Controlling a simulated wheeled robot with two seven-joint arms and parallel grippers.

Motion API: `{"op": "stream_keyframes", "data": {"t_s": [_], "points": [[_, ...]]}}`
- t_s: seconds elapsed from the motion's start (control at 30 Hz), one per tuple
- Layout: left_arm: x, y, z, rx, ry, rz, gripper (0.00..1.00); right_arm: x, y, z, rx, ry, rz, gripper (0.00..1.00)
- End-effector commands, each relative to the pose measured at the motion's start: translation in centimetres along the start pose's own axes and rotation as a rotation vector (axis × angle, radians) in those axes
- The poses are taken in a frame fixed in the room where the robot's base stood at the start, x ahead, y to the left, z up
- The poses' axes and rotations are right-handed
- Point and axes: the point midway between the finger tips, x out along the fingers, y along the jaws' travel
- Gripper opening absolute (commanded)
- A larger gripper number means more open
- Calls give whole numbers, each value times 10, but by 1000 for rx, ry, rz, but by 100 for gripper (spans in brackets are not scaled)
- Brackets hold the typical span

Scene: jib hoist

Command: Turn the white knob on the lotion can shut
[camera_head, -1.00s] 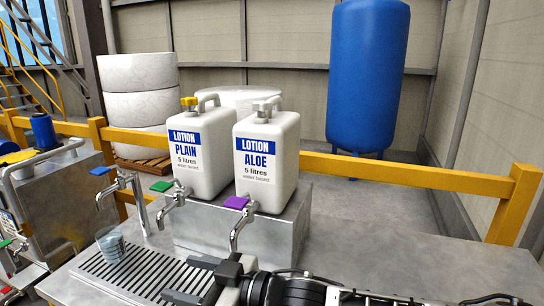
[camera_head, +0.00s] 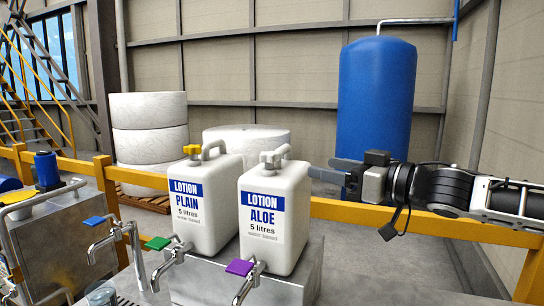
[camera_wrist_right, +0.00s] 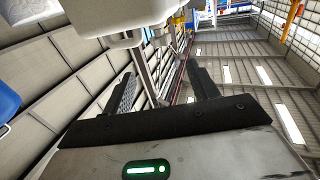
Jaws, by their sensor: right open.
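Two white lotion cans stand side by side in the head view. The ALOE can (camera_head: 272,220) is on the right and has a whitish knob (camera_head: 272,158) on top, beside its handle. My right gripper (camera_head: 322,173) is open and empty, right of the ALOE can's top, pointing left and apart from the knob. In the right wrist view, both fingers (camera_wrist_right: 164,82) are spread, with a pale body (camera_wrist_right: 108,14) at the top edge. My left gripper is not in view.
The cans stand on a metal block (camera_head: 192,283). Taps with purple (camera_head: 240,267), green (camera_head: 158,243) and blue (camera_head: 94,221) levers are in front and to the left. A yellow rail (camera_head: 425,221) and blue tank (camera_head: 375,100) are behind.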

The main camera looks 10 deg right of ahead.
Motion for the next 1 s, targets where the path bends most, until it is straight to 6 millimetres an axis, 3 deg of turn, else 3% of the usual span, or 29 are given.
{"op": "stream_keyframes", "data": {"t_s": [0.6, 0.8, 1.0], "points": [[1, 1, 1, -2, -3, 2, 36, 124, -2, 1, -1, -2, -3, 59], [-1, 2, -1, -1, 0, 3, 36, 146, -1, 0, -1, -1, -1, 59], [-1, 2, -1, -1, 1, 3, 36, 152, -1, 1, -1, -1, -1, 59]]}}
